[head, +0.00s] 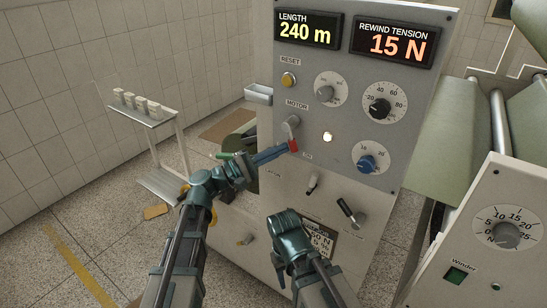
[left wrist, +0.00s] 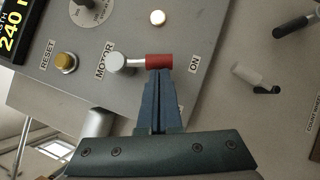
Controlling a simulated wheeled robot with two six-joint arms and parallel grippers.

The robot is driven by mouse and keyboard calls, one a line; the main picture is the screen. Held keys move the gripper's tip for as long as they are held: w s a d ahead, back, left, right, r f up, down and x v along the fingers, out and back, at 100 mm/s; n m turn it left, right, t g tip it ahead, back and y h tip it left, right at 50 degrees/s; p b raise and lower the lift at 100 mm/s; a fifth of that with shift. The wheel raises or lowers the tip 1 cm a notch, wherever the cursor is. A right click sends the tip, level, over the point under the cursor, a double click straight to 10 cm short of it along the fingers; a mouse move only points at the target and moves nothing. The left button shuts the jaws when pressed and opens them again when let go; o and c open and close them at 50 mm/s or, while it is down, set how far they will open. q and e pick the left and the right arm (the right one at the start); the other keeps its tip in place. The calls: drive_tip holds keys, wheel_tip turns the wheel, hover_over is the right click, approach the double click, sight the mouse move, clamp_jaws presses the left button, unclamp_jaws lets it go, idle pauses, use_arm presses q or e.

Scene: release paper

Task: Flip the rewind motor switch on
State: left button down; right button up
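The motor switch is a grey lever with a red grip (head: 293,146) on the grey control panel (head: 310,60). In the left wrist view, the red grip (left wrist: 158,61) points from its round pivot toward the ON label (left wrist: 194,65). My left gripper (head: 288,149) has its fingers together, with the tips at the side of the red grip; they also show in the left wrist view (left wrist: 160,75). The fingers do not appear to enclose the grip. My right arm hangs low before the panel; its gripper (head: 280,272) shows too poorly to judge.
A small lamp (head: 327,137) glows right of the switch. The reset button (head: 289,79) and several dials are nearby; a black-handled lever (head: 351,211) sits lower. A winder box (head: 500,225) stands at right, a side table (head: 141,114) at left.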

use_arm(q)
drive_tip(key=shift+s+d+n+t+h+b, duration=0.3)
drive_tip(key=shift+s+d+n+t, duration=0.1)
drive_tip(key=shift+d+n, duration=0.25)
use_arm(e)
drive_tip(key=shift+f, duration=0.6)
use_arm(q)
drive_tip(key=shift+f, duration=0.1)
use_arm(e)
drive_tip(key=shift+f, duration=0.1)
